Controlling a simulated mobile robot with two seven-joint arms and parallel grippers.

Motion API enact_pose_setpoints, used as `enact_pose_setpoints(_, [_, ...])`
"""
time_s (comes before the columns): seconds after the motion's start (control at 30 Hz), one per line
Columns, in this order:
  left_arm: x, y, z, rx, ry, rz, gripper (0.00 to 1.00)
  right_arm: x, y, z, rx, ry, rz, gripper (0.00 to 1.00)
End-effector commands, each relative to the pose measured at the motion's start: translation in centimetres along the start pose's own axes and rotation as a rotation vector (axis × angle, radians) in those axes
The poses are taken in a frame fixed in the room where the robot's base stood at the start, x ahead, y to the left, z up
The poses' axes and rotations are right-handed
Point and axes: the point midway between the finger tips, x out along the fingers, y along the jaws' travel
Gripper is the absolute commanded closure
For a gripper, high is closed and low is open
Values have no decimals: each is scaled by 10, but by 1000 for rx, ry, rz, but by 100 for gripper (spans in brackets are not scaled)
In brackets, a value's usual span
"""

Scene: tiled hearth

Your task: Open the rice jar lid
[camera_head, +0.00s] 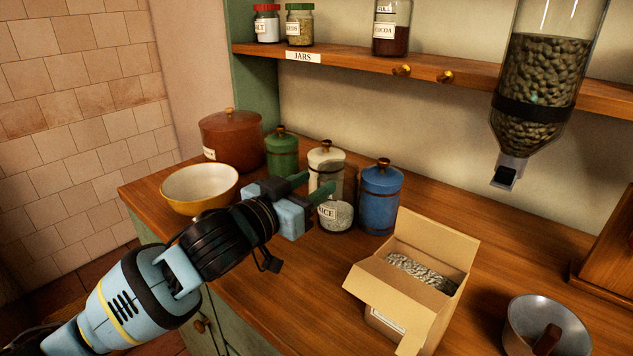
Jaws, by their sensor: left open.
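The rice jar (338,216) stands on the wooden counter between a green canister and a blue canister. Nothing shows between the fingers. I cannot tell whether a finger touches the jar. My right gripper is not in view.
A green canister (281,153) and a blue canister (380,198) flank the jar closely. A brown pot (231,141) and a yellow bowl (200,187) stand left. An open cardboard box (381,290) and a metal bowl (548,330) stand right. A glass dispenser (542,85) hangs above.

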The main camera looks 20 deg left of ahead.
Motion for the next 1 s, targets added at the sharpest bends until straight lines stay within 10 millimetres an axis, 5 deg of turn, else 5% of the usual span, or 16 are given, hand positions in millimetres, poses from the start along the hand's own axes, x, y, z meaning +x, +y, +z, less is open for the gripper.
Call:
enact_pose_setpoints(0.5, [17,0,0,0,-1,1,56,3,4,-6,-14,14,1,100])
enact_pose_setpoints(0.83, [17,0,0,0,-1,0,100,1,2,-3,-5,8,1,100])
enact_pose_setpoints(1.0, [17,0,0,0,-1,0,100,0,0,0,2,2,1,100])
